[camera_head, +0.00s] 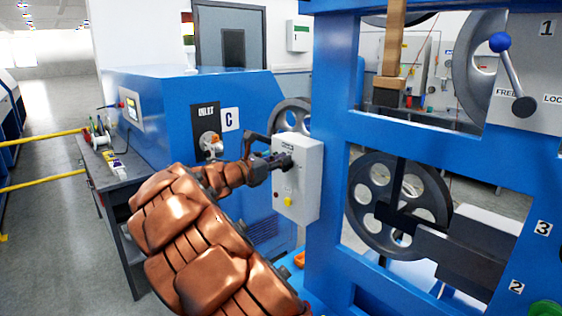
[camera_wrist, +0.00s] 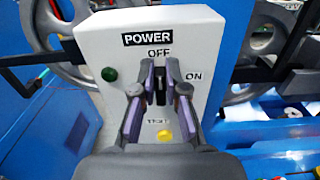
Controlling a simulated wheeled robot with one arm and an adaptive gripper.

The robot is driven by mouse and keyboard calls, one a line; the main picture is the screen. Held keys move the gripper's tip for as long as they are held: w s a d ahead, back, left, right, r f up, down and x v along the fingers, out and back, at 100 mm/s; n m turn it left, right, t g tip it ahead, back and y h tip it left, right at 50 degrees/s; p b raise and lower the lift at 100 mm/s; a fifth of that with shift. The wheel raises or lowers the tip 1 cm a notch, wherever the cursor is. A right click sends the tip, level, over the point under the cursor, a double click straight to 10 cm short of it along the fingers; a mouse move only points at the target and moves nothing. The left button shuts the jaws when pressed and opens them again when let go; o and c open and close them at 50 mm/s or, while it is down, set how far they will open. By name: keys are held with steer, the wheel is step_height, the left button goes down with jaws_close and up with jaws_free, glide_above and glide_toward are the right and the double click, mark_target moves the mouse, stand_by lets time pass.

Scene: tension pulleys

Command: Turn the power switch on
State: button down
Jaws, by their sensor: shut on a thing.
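The power switch (camera_wrist: 160,90) is a dark knob on the front of a light grey box, which also shows in the head view (camera_head: 309,185). Its marks read POWER, OFF at the top and ON to the right. The visible part of the knob stands upright, in line with OFF. My gripper (camera_wrist: 160,72) is shut on the switch, with one finger on each side of it. The fingers hide much of the knob. In the head view, my gripper reaches the box's upper front from the left.
A green lamp or button (camera_wrist: 109,74) and a yellow button (camera_wrist: 165,134) sit on the same box. A blue machine frame (camera_head: 335,130) stands close on the right, with spoked wheels (camera_head: 398,203). A blue cabinet marked C (camera_head: 160,110) and a grey workbench (camera_head: 118,180) are left.

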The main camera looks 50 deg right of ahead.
steer(key=shift+f, duration=0.1)
steer(key=m+b, duration=0.3)
steer(key=s+m+b, duration=0.1)
steer(key=m+b, duration=0.2)
steer(key=b, duration=0.1)
steer(key=f+m+b, duration=0.1)
steer(key=m+b, duration=0.2)
steer(key=shift+s+b, duration=0.25)
steer(key=shift+b, duration=0.15)
steer(key=m+b, duration=0.6)
steer(key=b, duration=0.1)
steer(key=shift+s+f, duration=0.2)
steer(key=shift+f, duration=0.2)
steer(key=shift+m+b, duration=1.3)
steer(key=shift+r, duration=0.1)
steer(key=c, duration=1.2)
jaws_free()
